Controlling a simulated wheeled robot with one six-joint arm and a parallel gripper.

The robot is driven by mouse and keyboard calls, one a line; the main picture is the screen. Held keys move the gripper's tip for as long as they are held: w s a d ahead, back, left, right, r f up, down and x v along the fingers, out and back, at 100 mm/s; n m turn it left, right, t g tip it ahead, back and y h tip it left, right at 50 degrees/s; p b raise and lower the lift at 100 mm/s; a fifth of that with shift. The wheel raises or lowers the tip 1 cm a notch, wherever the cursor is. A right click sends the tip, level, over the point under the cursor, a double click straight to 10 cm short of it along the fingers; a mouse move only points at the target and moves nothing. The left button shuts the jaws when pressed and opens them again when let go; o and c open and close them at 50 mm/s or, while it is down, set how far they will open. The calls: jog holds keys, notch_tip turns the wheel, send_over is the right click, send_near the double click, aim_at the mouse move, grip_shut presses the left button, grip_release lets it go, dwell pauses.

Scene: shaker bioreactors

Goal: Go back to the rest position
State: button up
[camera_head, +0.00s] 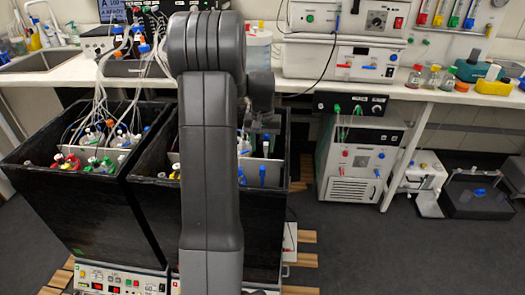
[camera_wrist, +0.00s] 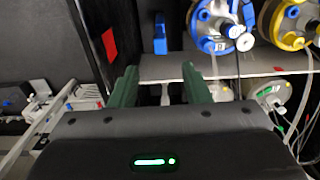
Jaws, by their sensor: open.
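My gripper (camera_wrist: 160,84) shows in the wrist view as two green fingers standing apart with nothing held between them. It is above a black bioreactor box, near a grey shelf plate (camera_wrist: 237,67). Blue-rimmed (camera_wrist: 216,27) and yellow-rimmed (camera_wrist: 290,22) vessel caps with tubes lie beyond and to the right of the fingers. In the head view my arm stands upright in the middle and covers much of the right black box (camera_head: 155,205). The fingertips are not clear there.
A second black box (camera_head: 65,215) with coloured caps and tubes stands at left. A white bench (camera_head: 450,93) runs behind, with instruments and small bottles. A white-and-green floor unit (camera_head: 358,160) stands right of the boxes.

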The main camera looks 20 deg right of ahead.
aim_at(262, 168)
jog(key=shift+f, duration=0.1)
notch_tip(262, 168, down, 14)
jog(key=shift+r, duration=0.4)
dwell(0.4)
jog(key=shift+r, duration=0.1)
